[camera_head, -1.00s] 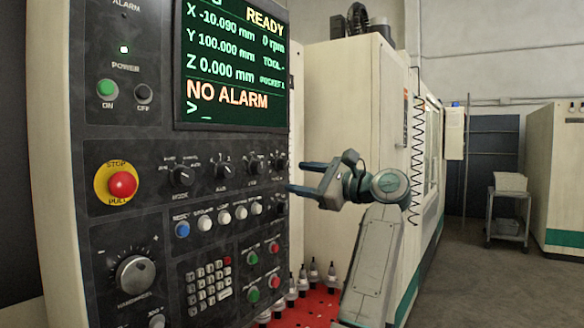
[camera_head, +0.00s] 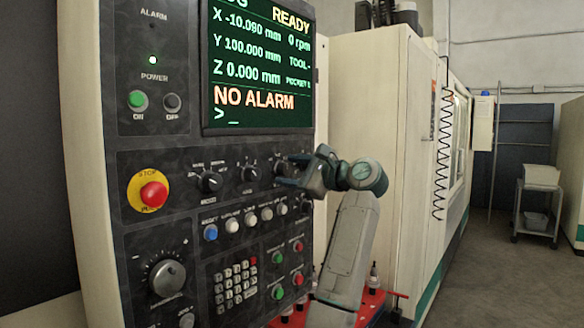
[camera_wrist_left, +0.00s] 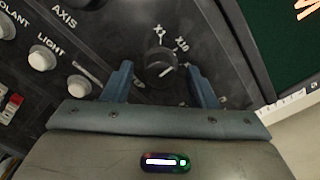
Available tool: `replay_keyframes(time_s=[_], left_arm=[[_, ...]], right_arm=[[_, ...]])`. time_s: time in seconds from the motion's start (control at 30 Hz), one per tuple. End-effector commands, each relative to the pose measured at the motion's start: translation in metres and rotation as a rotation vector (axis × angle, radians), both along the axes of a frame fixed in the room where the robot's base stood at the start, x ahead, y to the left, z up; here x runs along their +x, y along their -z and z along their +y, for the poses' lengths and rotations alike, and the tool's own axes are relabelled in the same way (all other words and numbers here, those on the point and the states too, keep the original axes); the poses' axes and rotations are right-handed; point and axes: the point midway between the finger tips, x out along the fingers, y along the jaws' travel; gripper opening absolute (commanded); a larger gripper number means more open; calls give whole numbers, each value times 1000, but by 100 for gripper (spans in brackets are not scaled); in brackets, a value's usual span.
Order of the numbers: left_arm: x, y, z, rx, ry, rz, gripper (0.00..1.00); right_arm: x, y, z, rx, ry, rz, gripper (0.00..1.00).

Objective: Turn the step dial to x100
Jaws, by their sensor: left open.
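The step dial (camera_wrist_left: 160,68) is a round black knob in the left wrist view, with x1 and x10 marks beside its far rim. A further mark to its right is too small to read. A pale line shows on the knob, but I cannot tell its setting. My left gripper (camera_wrist_left: 158,80) is open, with one blue finger on each side of the knob; contact is unclear. In the head view my left gripper (camera_head: 285,171) is at the right end of the dial row and partly hides the dial there. My right gripper is not in view.
The dark control panel (camera_head: 140,237) carries a red stop button (camera_head: 153,195), a handwheel (camera_head: 167,278) and an axis dial (camera_head: 250,174). The screen (camera_head: 262,65) is above. A red tool rack (camera_head: 372,302) stands low behind my arm.

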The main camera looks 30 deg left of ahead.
Motion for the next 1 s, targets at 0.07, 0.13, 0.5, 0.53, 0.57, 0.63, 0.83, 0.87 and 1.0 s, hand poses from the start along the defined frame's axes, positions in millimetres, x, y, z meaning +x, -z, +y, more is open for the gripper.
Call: replay_keyframes(time_s=[0.07,0.13,0.5,0.53,0.57,0.63,0.83,0.87,1.0], left_arm=[[0,0,0,0,0,0,53],[0,0,0,0,0,0,53],[0,0,0,1,-1,0,8],[0,0,0,1,-1,1,8],[0,0,0,1,-1,2,8],[0,1,0,1,-1,8,8],[0,1,0,6,-1,68,8],[0,2,0,7,-1,83,8],[0,2,0,14,-1,175,8]], right_arm=[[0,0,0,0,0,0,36],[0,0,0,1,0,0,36],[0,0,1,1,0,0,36],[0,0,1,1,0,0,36],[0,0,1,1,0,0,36],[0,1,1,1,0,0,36],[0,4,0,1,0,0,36],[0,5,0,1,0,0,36],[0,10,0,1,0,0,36]])
